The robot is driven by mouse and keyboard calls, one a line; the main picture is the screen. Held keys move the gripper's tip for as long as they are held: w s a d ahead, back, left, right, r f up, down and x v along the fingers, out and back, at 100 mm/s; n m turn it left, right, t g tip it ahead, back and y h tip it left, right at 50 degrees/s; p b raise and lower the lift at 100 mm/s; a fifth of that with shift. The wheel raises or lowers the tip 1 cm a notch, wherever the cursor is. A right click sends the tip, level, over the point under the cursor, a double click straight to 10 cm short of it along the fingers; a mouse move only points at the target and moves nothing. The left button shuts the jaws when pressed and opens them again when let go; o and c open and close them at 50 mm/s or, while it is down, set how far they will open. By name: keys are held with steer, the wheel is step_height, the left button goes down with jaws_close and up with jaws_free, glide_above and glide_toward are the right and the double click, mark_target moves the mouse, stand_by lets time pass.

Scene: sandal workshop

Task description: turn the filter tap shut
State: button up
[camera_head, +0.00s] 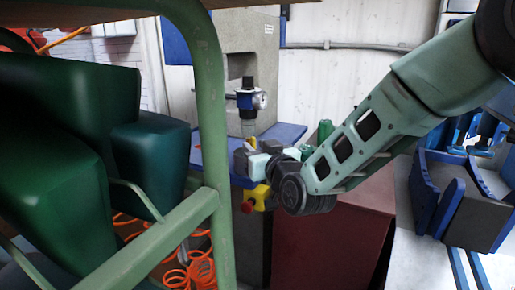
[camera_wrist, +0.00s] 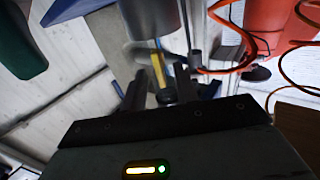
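My gripper (camera_wrist: 160,75) shows in the wrist view with its two dark fingers apart. A yellow bar (camera_wrist: 158,62) with a dark round end (camera_wrist: 167,97) appears between the fingers; it may be the tap lever, but I cannot tell whether the fingers touch it. A grey cylinder (camera_wrist: 150,18) is just beyond it. In the head view a filter unit with a blue body and a round gauge (camera_head: 257,100) stands before a grey block. My wrist is below and right of it; the fingertips are not clear there. No tap handle can be made out on the unit in the head view.
A green tubular frame (camera_head: 211,110) stands close on the left, with dark green padded shapes (camera_head: 60,120) behind it. Orange coiled hoses (camera_head: 200,268) hang below; they also show in the wrist view (camera_wrist: 285,55). A yellow box with a red button (camera_head: 254,201) is beside my wrist.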

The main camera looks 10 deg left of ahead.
jaws_close()
steer(key=shift+f+m+b, duration=0.1)
steer(key=shift+m+b, duration=0.3)
steer(key=shift+w+d+f+m+b, duration=0.1)
steer(key=shift+f+m+b, duration=0.05)
steer(key=shift+m+b, duration=3.65)
steer(key=shift+w+d+f+m+b, duration=0.1)
steer(key=shift+m+b, duration=2.55)
steer(key=shift+m, duration=2.15)
